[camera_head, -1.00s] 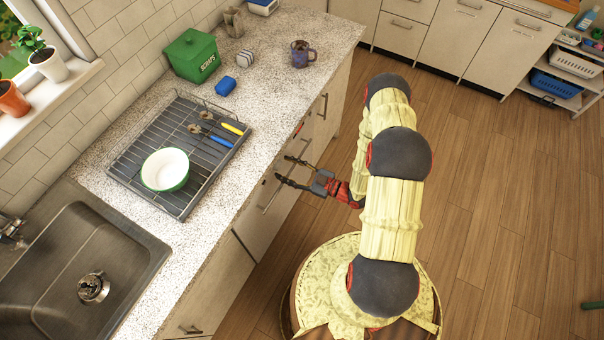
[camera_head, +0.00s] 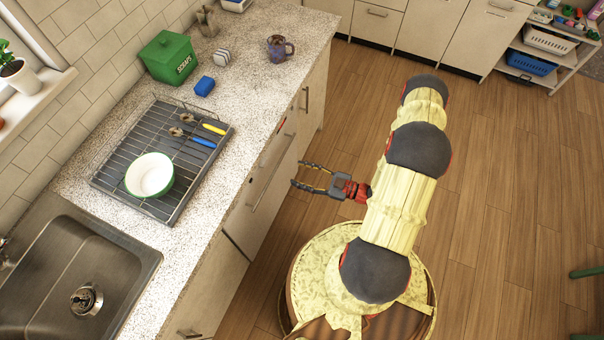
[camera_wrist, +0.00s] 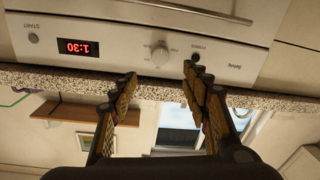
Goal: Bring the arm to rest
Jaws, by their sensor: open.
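My gripper (camera_head: 308,179) is open and empty in the head view, out in the air beside the front of the counter and apart from it. My arm rises from my base, to the right of the gripper. In the wrist view my two fingers (camera_wrist: 158,100) are spread with nothing between them. Past them is a white appliance front (camera_wrist: 110,40) with a clock reading 1:30, a knob and a handle; the picture there is turned upside down.
The counter (camera_head: 245,120) runs along the left with a sink (camera_head: 75,260), a dish rack (camera_head: 110,180) with a bowl (camera_head: 150,175), a green box (camera_head: 168,58), a blue sponge (camera_head: 205,86) and a mug (camera_head: 278,48). The wooden floor (camera_head: 500,200) at right is mostly clear.

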